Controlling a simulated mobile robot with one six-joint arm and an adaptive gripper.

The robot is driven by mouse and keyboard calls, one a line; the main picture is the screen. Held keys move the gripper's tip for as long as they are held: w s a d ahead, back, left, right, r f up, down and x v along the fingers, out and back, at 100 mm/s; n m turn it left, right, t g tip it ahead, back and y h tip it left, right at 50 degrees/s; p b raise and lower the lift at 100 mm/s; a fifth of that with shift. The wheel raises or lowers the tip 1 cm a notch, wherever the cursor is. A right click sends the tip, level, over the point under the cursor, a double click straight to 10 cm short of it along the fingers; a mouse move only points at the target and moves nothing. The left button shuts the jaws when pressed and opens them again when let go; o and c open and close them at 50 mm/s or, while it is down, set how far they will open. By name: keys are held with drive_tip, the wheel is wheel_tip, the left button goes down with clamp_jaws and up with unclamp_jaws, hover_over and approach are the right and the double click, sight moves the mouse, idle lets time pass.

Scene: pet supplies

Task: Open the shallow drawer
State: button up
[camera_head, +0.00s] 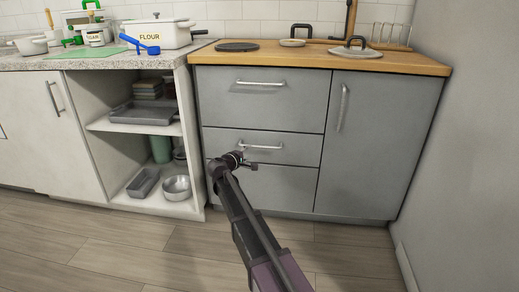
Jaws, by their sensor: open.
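The grey cabinet has a stack of drawers on its left side. The shallow drawer (298,152) is the middle one, lower in height than the drawer above, and its front looks flush and shut. Its silver bar handle (266,147) runs level across the front. My gripper (250,160) is open, in front of the shallow drawer near the left part of its handle and slightly below it. I cannot tell whether a finger touches the handle. My gripper and wrist hide the lower left of this drawer's front and part of the drawer below.
The top drawer (245,101) and bottom drawer (290,189) look shut. A cabinet door (378,150) is shut on the right, beside a grey wall (470,160). Open shelves (115,124) with trays and a bowl stand left. The wooden floor (90,245) is clear.

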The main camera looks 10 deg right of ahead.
sight(259, 147)
drive_tip(key=b+x, duration=0.1)
drive_tip(key=x, duration=0.8)
drive_tip(key=shift+w+d+b, duration=0.25)
drive_tip(key=shift+w+b, duration=0.05)
clamp_jaws()
